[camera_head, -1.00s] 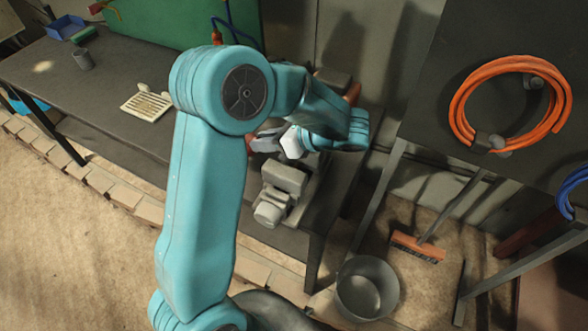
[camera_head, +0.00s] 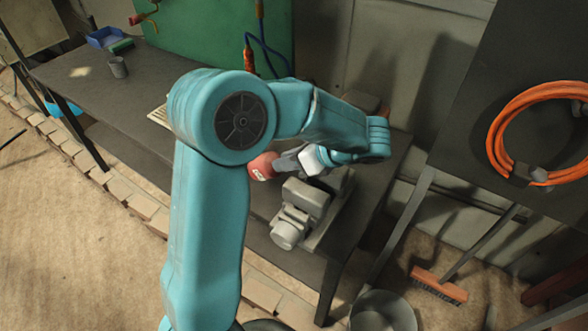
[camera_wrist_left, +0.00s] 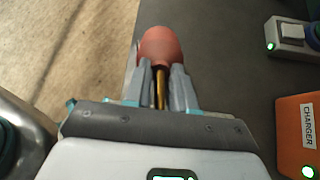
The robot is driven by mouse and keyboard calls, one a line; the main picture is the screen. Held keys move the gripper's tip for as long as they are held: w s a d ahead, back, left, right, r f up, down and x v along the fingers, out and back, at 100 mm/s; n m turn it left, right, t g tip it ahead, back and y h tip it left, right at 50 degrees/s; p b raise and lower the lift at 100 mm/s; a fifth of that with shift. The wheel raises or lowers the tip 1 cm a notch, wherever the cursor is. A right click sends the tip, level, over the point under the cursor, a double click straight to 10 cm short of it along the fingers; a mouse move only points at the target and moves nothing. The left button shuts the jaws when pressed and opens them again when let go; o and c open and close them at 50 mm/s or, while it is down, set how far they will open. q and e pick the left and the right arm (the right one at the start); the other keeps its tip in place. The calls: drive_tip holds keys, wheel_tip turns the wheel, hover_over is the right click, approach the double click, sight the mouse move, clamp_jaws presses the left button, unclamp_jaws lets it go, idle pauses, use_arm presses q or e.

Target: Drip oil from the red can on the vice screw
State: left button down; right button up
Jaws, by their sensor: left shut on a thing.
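The red can (camera_head: 262,166) is between the fingers of my left gripper (camera_head: 281,163), which is shut on it. In the left wrist view the can's rounded red body (camera_wrist_left: 160,46) sticks out beyond the fingertips (camera_wrist_left: 161,85), with a thin brass-coloured part running back between the fingers. The grey vice (camera_head: 305,198) stands on the bench, with its rounded front end (camera_head: 285,235) towards the room. In the head view the can appears up and left of the vice, apart from it. I cannot make out the screw clearly. My right gripper is not in view.
An orange charger (camera_wrist_left: 298,132) and a switch box (camera_wrist_left: 290,38) show in the wrist view. A bucket (camera_head: 383,312) and a broom (camera_head: 438,285) are below, right of the bench.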

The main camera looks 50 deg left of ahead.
use_arm(q)
drive_tip(key=shift+a+f+t+h+b, duration=0.15)
drive_tip(key=shift+f+t+h+b, duration=0.15)
drive_tip(key=shift+f+h+b, duration=0.15)
wheel_tip(320, 180, up, 4)
drive_tip(key=p, duration=0.3)
drive_tip(key=shift+f, duration=0.1)
wheel_tip(320, 180, up, 10)
drive_tip(key=d+t+h+p, duration=0.1)
drive_tip(key=t+h+p, duration=0.2)
drive_tip(key=h+p, duration=0.5)
drive_tip(key=shift+w+d+t+p, duration=0.3)
drive_tip(key=shift+w+t+p, duration=0.1)
drive_tip(key=shift+p, duration=1.5)
drive_tip(key=shift+s+h, duration=0.1)
drive_tip(key=shift+h, duration=0.15)
